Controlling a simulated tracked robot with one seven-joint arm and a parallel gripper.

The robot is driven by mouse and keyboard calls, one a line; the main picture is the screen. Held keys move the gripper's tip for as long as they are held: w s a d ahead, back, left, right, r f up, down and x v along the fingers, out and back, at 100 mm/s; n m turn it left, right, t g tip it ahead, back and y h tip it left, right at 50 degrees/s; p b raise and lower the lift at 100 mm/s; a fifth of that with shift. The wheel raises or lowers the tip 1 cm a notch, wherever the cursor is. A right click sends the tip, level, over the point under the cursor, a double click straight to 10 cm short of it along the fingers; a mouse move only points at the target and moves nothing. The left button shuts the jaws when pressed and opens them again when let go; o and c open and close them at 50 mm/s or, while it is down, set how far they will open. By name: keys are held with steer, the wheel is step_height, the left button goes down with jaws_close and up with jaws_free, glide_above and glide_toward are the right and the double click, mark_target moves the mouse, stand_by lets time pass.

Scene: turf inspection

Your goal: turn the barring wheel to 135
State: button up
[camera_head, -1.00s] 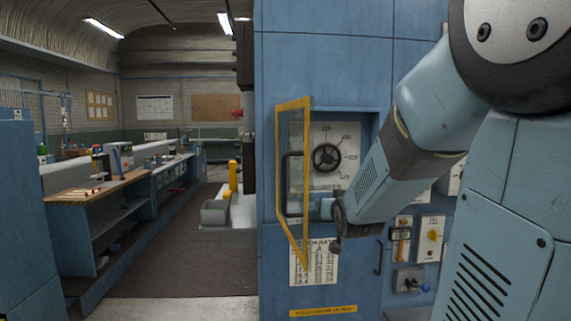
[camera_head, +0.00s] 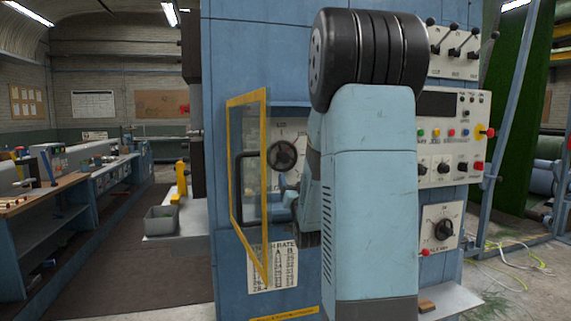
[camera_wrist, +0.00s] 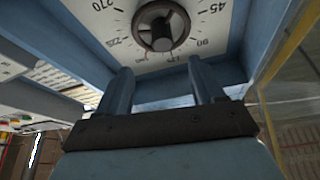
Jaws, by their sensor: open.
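The barring wheel (camera_head: 283,155) is a dark, round handwheel on a pale dial plate in a recess of the blue cabinet. The wheel's exact setting cannot be read. My gripper (camera_wrist: 158,74) is open and empty, its two fingers apart and pointing toward the dial, below the wheel in the wrist view. In the head view my arm hides most of the gripper and part of the recess.
A yellow-framed clear door (camera_head: 234,185) stands open at the recess's left, close to my arm; its frame also shows at the wrist view's right (camera_wrist: 285,50). A control panel (camera_head: 453,135) with knobs and levers is right of my arm. Benches (camera_head: 75,195) stand far left.

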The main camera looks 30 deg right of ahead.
mark_target(286, 161)
steer(key=x, duration=1.1)
steer(key=shift+w+a+r, duration=0.1)
steer(key=shift+w+r, duration=0.05)
steer(key=shift+c, duration=0.5)
steer(key=c, duration=0.9)
steer(key=shift+d, duration=0.3)
steer(key=shift+c, duration=0.4)
steer(key=shift+a+n, duration=0.2)
steer(key=shift+n, duration=0.2)
